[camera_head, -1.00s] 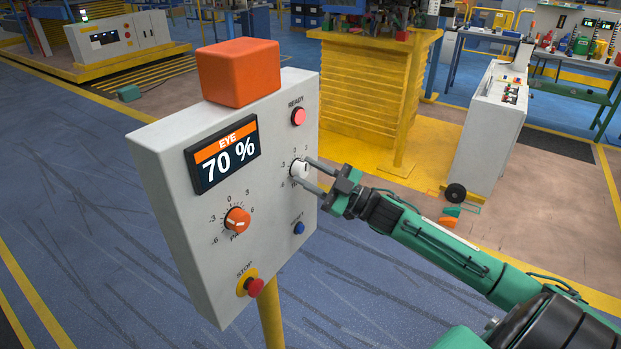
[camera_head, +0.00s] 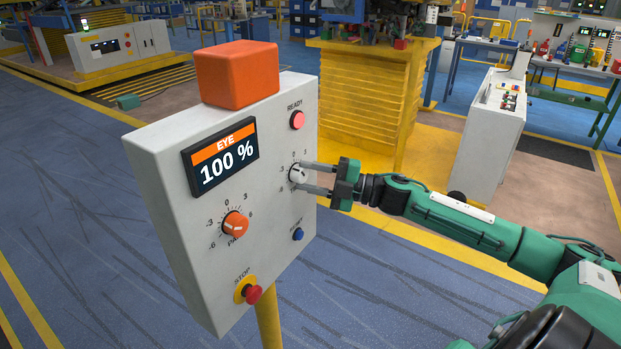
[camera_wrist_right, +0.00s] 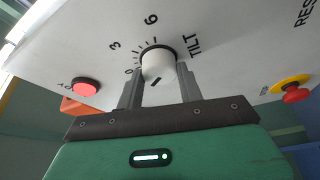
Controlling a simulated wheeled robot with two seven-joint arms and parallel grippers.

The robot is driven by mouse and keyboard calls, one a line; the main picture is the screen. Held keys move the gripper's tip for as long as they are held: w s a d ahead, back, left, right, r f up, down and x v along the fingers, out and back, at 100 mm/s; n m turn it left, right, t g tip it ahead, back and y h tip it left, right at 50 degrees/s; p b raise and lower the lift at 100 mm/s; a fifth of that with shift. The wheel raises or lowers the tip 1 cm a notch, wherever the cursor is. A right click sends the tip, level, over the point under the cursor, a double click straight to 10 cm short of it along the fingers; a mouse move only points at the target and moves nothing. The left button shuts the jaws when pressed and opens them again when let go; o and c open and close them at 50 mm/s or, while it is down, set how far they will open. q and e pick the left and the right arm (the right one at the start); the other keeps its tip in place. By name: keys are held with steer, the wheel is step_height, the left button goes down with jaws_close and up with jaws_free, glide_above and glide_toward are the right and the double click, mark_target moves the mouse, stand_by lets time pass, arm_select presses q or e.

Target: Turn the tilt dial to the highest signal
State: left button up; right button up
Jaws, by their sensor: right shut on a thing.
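The control box (camera_head: 190,262) stands on a yellow post. Its screen (camera_head: 222,164) reads EYE 100 %. The white tilt dial (camera_head: 296,173) is on the right part of the panel, and it shows large in the right wrist view (camera_wrist_right: 157,66). My right gripper (camera_head: 308,178) is shut on the tilt dial, with one finger on each side of it. In the right wrist view the dial's dark mark points down between the fingers. The orange pan dial (camera_head: 235,225) is lower left on the panel, apart from my gripper. My left gripper is not in view.
A pink-red ready lamp (camera_head: 297,120) is above the tilt dial and a blue reset button (camera_head: 298,234) below it. A red stop button (camera_head: 252,293) is at the panel's bottom. An orange block (camera_head: 238,74) sits on top. The floor around the box is clear.

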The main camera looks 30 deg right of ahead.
steer(key=shift+n, duration=0.3)
steer(key=o, duration=1)
steer(key=shift+s, duration=0.1)
steer(key=shift+b+v, duration=0.5)
steer(key=shift+v, duration=0.7)
steer(key=b+v, duration=0.1)
steer(key=v, duration=1)
steer(key=shift+d+r, duration=0.15)
steer(key=shift+d, duration=0.05)
